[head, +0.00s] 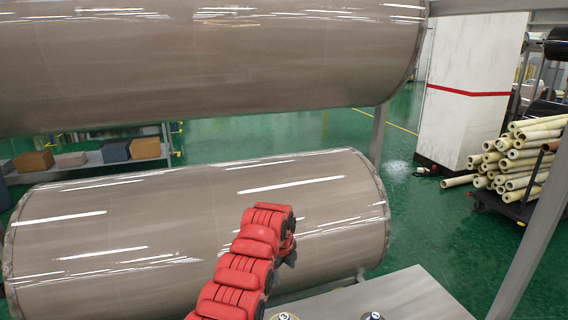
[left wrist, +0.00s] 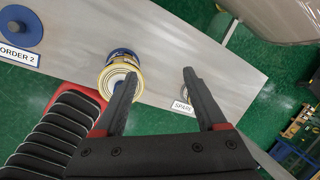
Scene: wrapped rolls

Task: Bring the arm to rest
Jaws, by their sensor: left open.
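My left arm (head: 245,265), red and ribbed, rises from the bottom of the head view in front of the lower large roll. A dark part of it shows at its far end. In the left wrist view my left gripper (left wrist: 158,76) is open, with nothing between its dark fingers. A small roll (left wrist: 117,75) with a blue rim and a yellow and white end is on the grey table (left wrist: 190,45), partly hidden by the left finger. I cannot tell whether they touch. My right gripper is in neither view.
Two large glossy wrapped rolls lie one above the other, the upper (head: 200,70) and the lower (head: 110,235). A "SPARE" label (left wrist: 183,106), a blue disc (left wrist: 21,25) and an "ORDER 2" label (left wrist: 18,55) are on the table. Tubes (head: 515,160) are stacked at right.

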